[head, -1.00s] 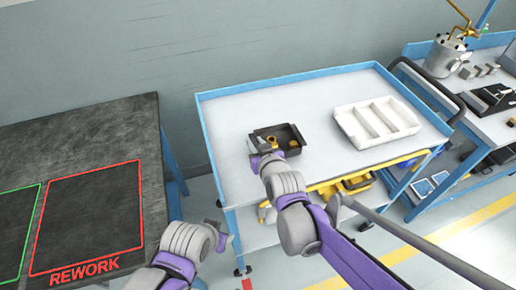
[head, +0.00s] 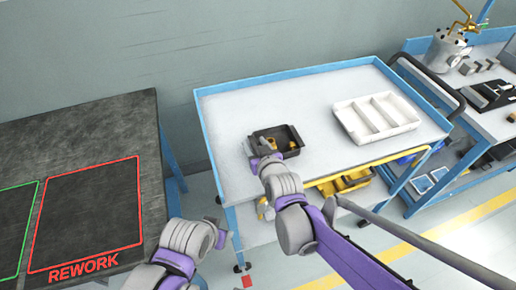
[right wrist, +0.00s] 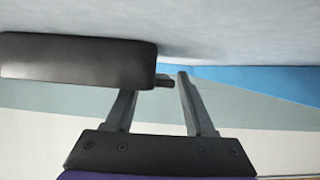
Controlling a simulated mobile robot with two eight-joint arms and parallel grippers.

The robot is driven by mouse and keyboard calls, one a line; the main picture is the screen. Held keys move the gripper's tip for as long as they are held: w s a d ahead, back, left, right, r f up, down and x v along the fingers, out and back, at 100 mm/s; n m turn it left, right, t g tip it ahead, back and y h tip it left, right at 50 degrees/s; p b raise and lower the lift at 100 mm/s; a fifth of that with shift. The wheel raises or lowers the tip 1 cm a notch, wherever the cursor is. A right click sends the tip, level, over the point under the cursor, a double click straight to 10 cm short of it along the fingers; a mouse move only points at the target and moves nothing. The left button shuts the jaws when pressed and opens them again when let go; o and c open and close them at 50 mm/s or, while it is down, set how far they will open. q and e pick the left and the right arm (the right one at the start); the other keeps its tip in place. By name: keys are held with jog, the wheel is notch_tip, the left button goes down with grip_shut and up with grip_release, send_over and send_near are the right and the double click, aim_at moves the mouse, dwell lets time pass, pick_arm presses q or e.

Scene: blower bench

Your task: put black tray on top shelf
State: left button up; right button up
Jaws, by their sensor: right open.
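The black tray (head: 291,135) is on the light grey top shelf (head: 232,112) of a blue-framed cart, near its front left part. It holds small brass-coloured parts. My right gripper (head: 262,152) is open at the tray's near left corner, hiding that corner. In the right wrist view, the tray's dark wall (right wrist: 75,62) is to the left, partly covering one finger of the gripper (right wrist: 174,80). The other finger stands clear of the tray. I cannot tell whether the fingers touch it. My left gripper (head: 222,232) is low, in front of the cart's left side, and its opening cannot be made out.
A white divided bin (head: 376,116) stands on the shelf to the right of the tray. Yellow items (head: 345,184) lie on the level below. A dark bench (head: 85,125) with a red REWORK outline is at the left. Another cart is at the right.

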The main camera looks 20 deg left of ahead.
jog(key=p+v, duration=0.1)
jog(key=v, duration=1.1)
jog(key=s+d+f+m+g+h, duration=0.2)
jog(key=s+d, duration=0.3)
jog(key=d, duration=0.4)
jog(key=s+d+f+m+g+h, duration=0.2)
jog(key=s+d+f+h, duration=0.1)
jog(key=d, duration=0.5)
jog(key=s+d+f+m+g+h, duration=0.2)
jog(key=s+d+f+m, duration=0.1)
jog(key=s+d+f, duration=0.2)
jog(key=s+d, duration=0.2)
jog(key=d, duration=0.2)
jog(key=shift+s+d, duration=0.3)
jog(key=shift+d, duration=0.05)
jog(key=shift+f, duration=0.1)
jog(key=shift+c, duration=0.2)
